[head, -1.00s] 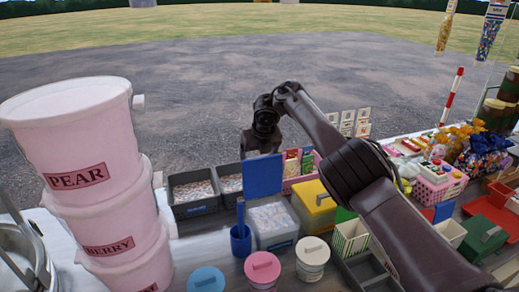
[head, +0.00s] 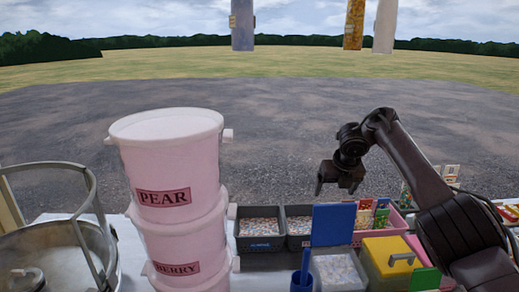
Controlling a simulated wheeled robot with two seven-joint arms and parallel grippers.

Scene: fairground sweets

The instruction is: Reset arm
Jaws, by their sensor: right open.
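My right gripper (head: 339,185) is open and empty, fingers pointing down. It hangs at the end of my dark right arm (head: 425,185), which comes in from the right. In the picture it sits above the grey bins (head: 262,244) at the back of the counter and the blue panel (head: 333,224). It appears clear of everything below it. My left gripper is not in view.
Stacked pink tubs marked PEAR (head: 168,165) and BERRY stand left of the gripper. A metal bowl with a rail (head: 62,250) is at far left. Open space lies above the counter.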

